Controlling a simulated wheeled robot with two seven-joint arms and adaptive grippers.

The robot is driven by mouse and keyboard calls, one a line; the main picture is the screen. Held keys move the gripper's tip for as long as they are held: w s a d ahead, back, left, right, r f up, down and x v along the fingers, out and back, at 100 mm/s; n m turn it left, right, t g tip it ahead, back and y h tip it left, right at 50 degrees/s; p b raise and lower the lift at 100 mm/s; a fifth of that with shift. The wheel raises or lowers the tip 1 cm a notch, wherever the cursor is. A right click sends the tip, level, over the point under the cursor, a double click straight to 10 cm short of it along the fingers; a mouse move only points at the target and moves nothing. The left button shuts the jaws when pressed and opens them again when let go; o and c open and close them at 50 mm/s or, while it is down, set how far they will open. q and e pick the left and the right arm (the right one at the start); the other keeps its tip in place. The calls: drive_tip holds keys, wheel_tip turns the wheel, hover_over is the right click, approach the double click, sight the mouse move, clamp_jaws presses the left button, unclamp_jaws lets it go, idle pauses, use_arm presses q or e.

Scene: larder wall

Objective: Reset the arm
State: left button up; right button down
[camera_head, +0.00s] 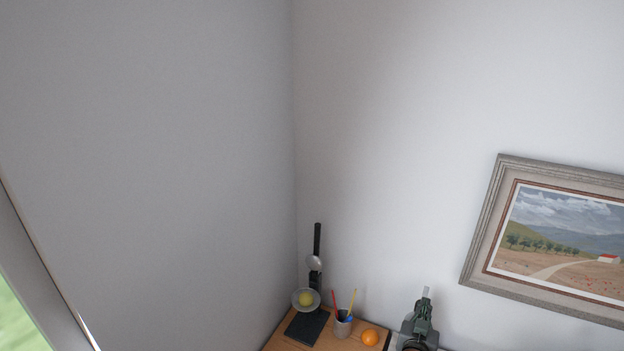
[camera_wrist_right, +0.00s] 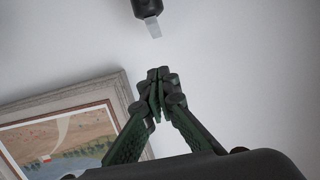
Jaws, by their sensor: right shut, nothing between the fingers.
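My left gripper is in neither view.
A framed painting (camera_head: 560,240) hangs right.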

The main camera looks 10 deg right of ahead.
drive_tip(key=s+f+n+g+y, duration=0.3)
drive_tip(key=s+f+g+y, duration=0.15)
drive_tip(key=s+f, duration=1.35)
drive_tip(key=s+a+f+n+g+y, duration=0.2)
drive_tip(key=s+a+f, duration=0.25)
drive_tip(key=s, duration=0.35)
drive_tip(key=s+a+f+n+g+y, duration=0.25)
drive_tip(key=s+f, duration=0.25)
drive_tip(key=s, duration=0.3)
wheel_tip(320, 180, down, 35)
drive_tip(key=a+g+b, duration=0.2)
drive_tip(key=b, duration=0.5)
use_arm(q)
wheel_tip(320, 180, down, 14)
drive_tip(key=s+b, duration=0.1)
drive_tip(key=b, duration=0.6)
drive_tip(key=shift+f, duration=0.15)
use_arm(e)
drive_tip(key=s+f, duration=1)
drive_tip(key=f, duration=0.3)
drive_tip(key=s+f+g, duration=0.1)
drive_tip(key=s+f, duration=1)
drive_tip(key=f, duration=0.3)
drive_tip(key=shift+s+n, duration=0.15)
drive_tip(key=shift+n, duration=0.3)
